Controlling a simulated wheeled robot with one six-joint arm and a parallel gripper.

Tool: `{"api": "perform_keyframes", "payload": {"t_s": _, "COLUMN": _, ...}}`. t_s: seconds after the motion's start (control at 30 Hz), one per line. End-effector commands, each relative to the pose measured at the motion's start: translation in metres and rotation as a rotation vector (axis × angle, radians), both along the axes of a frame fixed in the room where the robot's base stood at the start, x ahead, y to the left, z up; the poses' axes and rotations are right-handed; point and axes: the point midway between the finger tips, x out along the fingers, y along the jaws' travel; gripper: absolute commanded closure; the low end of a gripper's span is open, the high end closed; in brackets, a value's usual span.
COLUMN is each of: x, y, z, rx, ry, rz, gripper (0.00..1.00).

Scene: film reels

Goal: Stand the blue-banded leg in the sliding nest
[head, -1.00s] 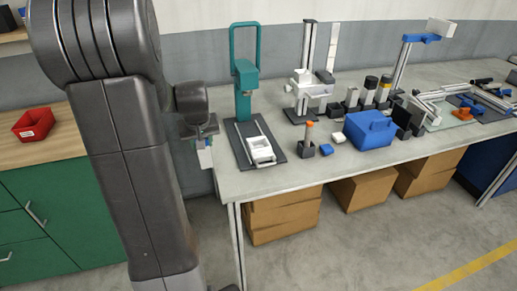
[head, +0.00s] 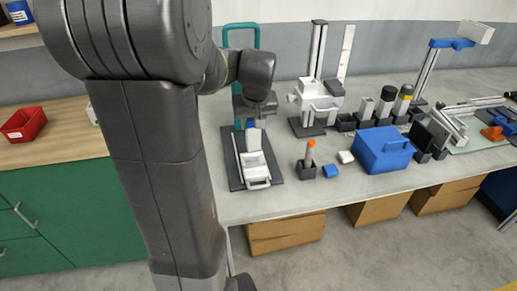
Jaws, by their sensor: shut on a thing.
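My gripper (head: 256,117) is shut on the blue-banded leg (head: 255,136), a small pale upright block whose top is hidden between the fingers. The sliding nest (head: 257,172) is a white open tray-like carriage between rails on a dark base plate (head: 235,184). The leg hangs roughly upright over the back part of the nest. I cannot tell whether its lower end touches the nest or is apart from it. The teal press frame (head: 257,33) stands behind, partly hidden by my arm.
An orange-topped piece (head: 310,151) stands in a dark holder right of the base plate. A small blue block (head: 330,171), a white block (head: 346,157) and a blue bin (head: 383,150) are farther right. A white-headed stand (head: 318,90) is behind. The bench front is clear.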

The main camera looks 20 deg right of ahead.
Motion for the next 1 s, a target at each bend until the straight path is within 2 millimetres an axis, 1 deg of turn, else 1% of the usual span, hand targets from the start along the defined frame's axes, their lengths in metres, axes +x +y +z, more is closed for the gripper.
{"api": "perform_keyframes", "payload": {"t_s": 0.03, "x": 0.000, "y": 0.000, "z": -0.011, "rx": 0.002, "ry": 0.004, "rz": 0.000, "gripper": 0.92}}
{"api": "perform_keyframes", "payload": {"t_s": 0.1, "x": 0.000, "y": 0.000, "z": -0.023, "rx": 0.001, "ry": 0.004, "rz": 0.001, "gripper": 0.92}}
{"api": "perform_keyframes", "payload": {"t_s": 0.33, "x": 0.000, "y": 0.000, "z": -0.047, "rx": 0.000, "ry": 0.001, "rz": 0.000, "gripper": 0.92}}
{"api": "perform_keyframes", "payload": {"t_s": 0.5, "x": 0.000, "y": 0.000, "z": -0.071, "rx": 0.000, "ry": 0.002, "rz": 0.001, "gripper": 0.92}}
{"api": "perform_keyframes", "payload": {"t_s": 0.6, "x": 0.000, "y": 0.000, "z": -0.076, "rx": -0.002, "ry": -0.001, "rz": 0.001, "gripper": 0.92}}
{"api": "perform_keyframes", "payload": {"t_s": 0.83, "x": 0.000, "y": 0.000, "z": -0.077, "rx": -0.002, "ry": -0.002, "rz": 0.001, "gripper": 0.92}}
{"api": "perform_keyframes", "payload": {"t_s": 0.93, "x": 0.000, "y": 0.000, "z": -0.081, "rx": -0.002, "ry": -0.001, "rz": 0.001, "gripper": 0.92}}
{"api": "perform_keyframes", "payload": {"t_s": 0.97, "x": 0.000, "y": 0.000, "z": -0.081, "rx": -0.002, "ry": -0.001, "rz": 0.001, "gripper": 0.62}}
{"api": "perform_keyframes", "payload": {"t_s": 1.0, "x": 0.000, "y": 0.000, "z": -0.080, "rx": -0.002, "ry": -0.001, "rz": 0.001, "gripper": 0.54}}
